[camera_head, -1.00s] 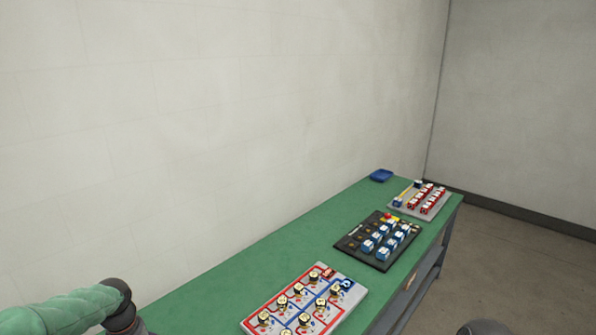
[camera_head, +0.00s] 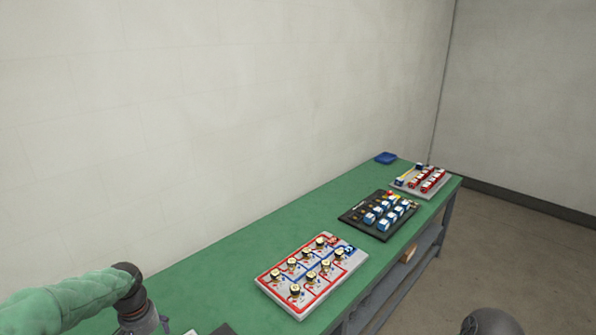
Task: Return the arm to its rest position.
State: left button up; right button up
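My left arm (camera_head: 75,298) comes in at the lower left in a green sleeve, with a dark wrist joint bent downward over the near end of the green bench. Its gripper is below the picture edge, so its fingers are hidden. A dark rounded part, which looks like part of my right arm (camera_head: 487,322), shows at the bottom right, off the bench's front side. My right gripper is not in view.
The green bench (camera_head: 230,245) runs along the pale wall. On it are a red-and-blue-lined board (camera_head: 268,284) with several gauges or valves, a black board (camera_head: 347,221) with blue-white units, a grey board (camera_head: 431,193) with red units, and a blue tray (camera_head: 386,158). Open floor lies right.

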pick_arm(q)
jog(key=s+d+f+h, duration=0.2)
jog(key=d+f+h, duration=0.1)
jog(key=d+f, duration=1.4)
jog(key=s+d+f+n+h, duration=0.1)
jog(key=s+d+f+n, duration=0.1)
jog(key=s+d+f, duration=1.15)
notch_tip(320, 180, down, 11)
jog(key=b, duration=1.2)
jog(key=shift+r+m, duration=0.15)
jog(key=shift+m, duration=0.25)
pick_arm(e)
notch_tip(320, 180, down, 12)
jog(key=shift+w, duration=0.25)
pick_arm(q)
jog(key=shift+s, duration=0.1)
pick_arm(e)
jog(key=shift+f, duration=0.1)
